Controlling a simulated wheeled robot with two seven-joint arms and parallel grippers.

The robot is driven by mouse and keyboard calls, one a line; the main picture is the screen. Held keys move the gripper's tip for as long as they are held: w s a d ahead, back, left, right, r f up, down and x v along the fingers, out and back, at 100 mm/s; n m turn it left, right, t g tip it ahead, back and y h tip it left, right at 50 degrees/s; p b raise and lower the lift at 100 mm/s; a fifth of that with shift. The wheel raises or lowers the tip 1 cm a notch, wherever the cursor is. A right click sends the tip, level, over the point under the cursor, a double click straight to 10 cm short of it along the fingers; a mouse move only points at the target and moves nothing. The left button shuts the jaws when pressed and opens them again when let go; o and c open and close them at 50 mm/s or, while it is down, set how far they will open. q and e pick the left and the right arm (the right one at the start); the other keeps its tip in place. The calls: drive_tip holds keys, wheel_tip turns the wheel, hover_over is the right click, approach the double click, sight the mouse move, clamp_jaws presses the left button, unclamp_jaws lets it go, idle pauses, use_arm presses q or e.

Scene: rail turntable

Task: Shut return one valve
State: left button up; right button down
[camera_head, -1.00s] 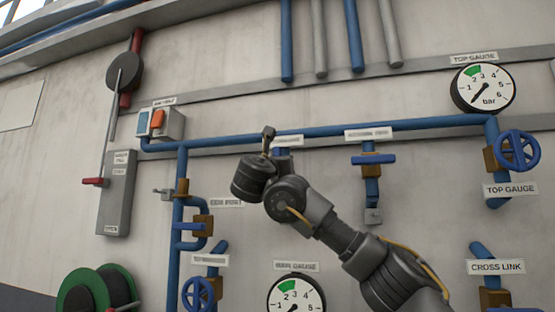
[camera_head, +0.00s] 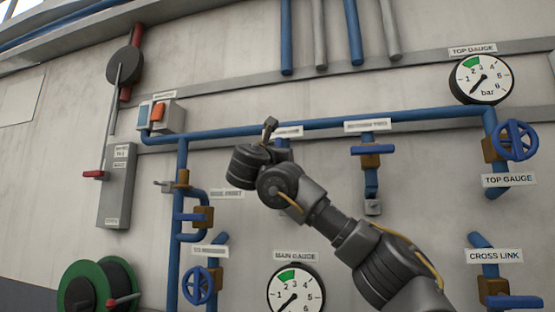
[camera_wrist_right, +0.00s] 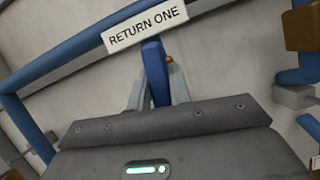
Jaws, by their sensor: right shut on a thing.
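The return one valve shows in the right wrist view under its white RETURN ONE label (camera_wrist_right: 143,29). Its blue lever (camera_wrist_right: 155,72) stands nearly upright in that picture, between the two grey fingers of my right gripper (camera_wrist_right: 156,88). The gripper is shut on this lever. In the head view my right gripper (camera_head: 269,128) reaches the wall just below the long blue pipe. There my wrist and gripper hide most of the valve, and the label (camera_head: 289,131) is partly covered. My left gripper is not in view.
To the right, another valve has a blue lever (camera_head: 373,149) lying level. The top gauge (camera_head: 480,79), a blue handwheel (camera_head: 516,140) and the main gauge (camera_head: 296,289) are on the wall. A hose reel (camera_head: 95,286) is at lower left.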

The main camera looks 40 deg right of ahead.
drive_tip(key=m+g+h+b, duration=0.1)
drive_tip(key=m+g, duration=0.1)
drive_tip(key=m, duration=0.2)
drive_tip(key=shift+s+f+b, duration=0.1)
drive_tip(key=shift+f+b, duration=0.05)
drive_tip(key=shift+b, duration=0.25)
drive_tip(key=m+g, duration=0.1)
drive_tip(key=m, duration=0.1)
drive_tip(key=m+g, duration=0.1)
drive_tip(key=m, duration=0.2)
drive_tip(key=shift+s+d+g+b, duration=0.1)
drive_tip(key=shift+g+b, duration=0.2)
drive_tip(key=shift+b, duration=0.1)
drive_tip(key=m+g, duration=0.1)
drive_tip(key=m, duration=0.1)
drive_tip(key=m+g, duration=0.1)
drive_tip(key=m, duration=0.2)
drive_tip(key=shift+d+f+m+y, duration=0.1)
drive_tip(key=shift+m+y, duration=0.2)
drive_tip(key=shift+y, duration=0.1)
drive_tip(key=m, duration=0.1)
drive_tip(key=m+y+p, duration=0.1)
drive_tip(key=m, duration=0.1)
drive_tip(key=m+g, duration=0.1)
drive_tip(key=shift+s+f+m+y+p, duration=0.1)
drive_tip(key=shift+f+m+y+p, duration=0.15)
drive_tip(key=shift+m+y+p, duration=0.15)
drive_tip(key=shift+f+m, duration=0.1)
drive_tip(key=shift+m, duration=0.2)
